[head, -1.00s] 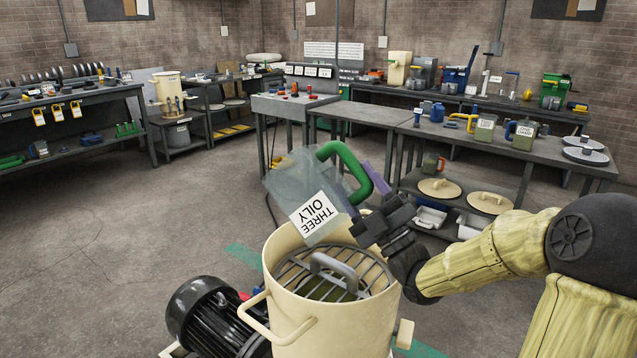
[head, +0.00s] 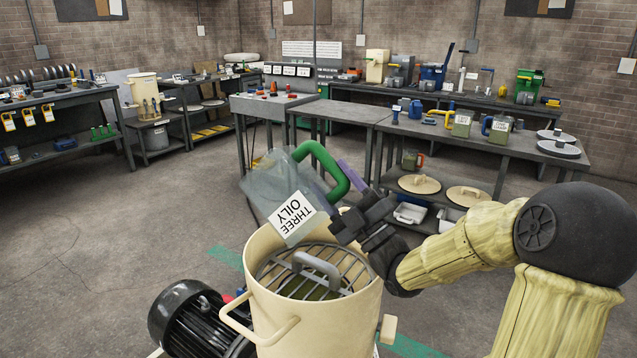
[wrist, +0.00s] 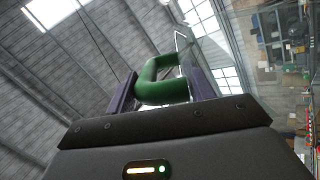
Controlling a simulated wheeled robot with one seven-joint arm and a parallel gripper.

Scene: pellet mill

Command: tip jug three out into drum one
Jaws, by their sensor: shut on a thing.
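Jug three (head: 268,200) is a clear jug with a green handle (head: 330,168) and a white label reading "THREE OILY". It is tipped well over, its label upside down, above the open top of a cream drum (head: 318,318). No stream shows from it, and I cannot tell whether anything is left inside. My gripper (wrist: 163,85) is shut on the green handle, its purple fingers on either side in the wrist view. The drum has a grey bar grate (head: 290,278) with a loop handle, and something dull green shows beneath. The drum's number is not readable.
A black motor (head: 190,318) stands against the drum's left side. Behind, a grey bench (head: 520,150) carries two more labelled jugs (head: 462,125) and grey discs, with cream lids on its lower shelf. Another cream drum (head: 145,90) stands back left. The floor at left is clear.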

